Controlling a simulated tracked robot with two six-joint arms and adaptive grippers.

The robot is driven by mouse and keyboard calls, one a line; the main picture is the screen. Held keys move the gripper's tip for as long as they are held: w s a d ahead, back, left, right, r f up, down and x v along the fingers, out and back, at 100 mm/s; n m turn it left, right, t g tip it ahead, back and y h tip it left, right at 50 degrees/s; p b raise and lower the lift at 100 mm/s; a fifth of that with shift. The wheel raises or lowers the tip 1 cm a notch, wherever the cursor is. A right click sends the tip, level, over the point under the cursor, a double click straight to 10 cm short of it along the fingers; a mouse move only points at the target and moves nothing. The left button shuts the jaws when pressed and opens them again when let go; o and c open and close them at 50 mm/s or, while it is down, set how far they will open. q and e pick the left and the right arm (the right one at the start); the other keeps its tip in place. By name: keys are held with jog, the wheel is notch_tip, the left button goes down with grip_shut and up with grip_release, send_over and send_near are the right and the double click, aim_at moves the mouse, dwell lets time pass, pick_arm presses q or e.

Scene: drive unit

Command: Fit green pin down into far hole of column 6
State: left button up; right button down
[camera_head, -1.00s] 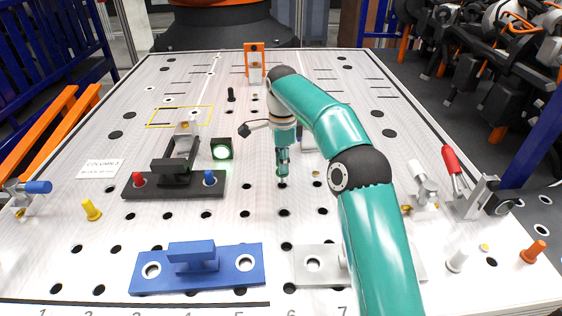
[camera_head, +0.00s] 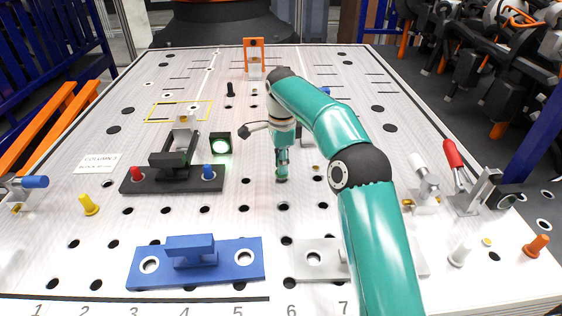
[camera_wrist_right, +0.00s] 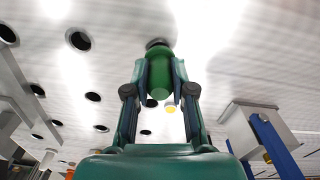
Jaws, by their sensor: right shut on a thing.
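My right gripper (camera_head: 282,170) is shut on the green pin (camera_head: 281,179), which points down at the white plate in the line of column 6 (camera_head: 291,310). In the right wrist view the fingers (camera_wrist_right: 160,88) grip both sides of the green pin (camera_wrist_right: 159,72). The pin's tip is at a dark hole (camera_wrist_right: 157,43), mostly hidden by the pin; I cannot tell how deep it sits. Nearer holes of this column (camera_head: 283,209) are open and empty. My left gripper is not in view.
A black fixture (camera_head: 210,184) with red and blue pins and a green-lit box (camera_head: 221,146) stand left of the gripper. A blue plate (camera_head: 245,262) and grey plate (camera_head: 305,260) lie in front. Toggle clamps (camera_head: 470,200) stand at right.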

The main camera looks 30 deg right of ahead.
jog(key=shift+f+b, duration=0.4)
jog(key=shift+f, duration=0.35)
jog(key=shift+f, duration=0.15)
jog(key=c, duration=0.9)
grip_release()
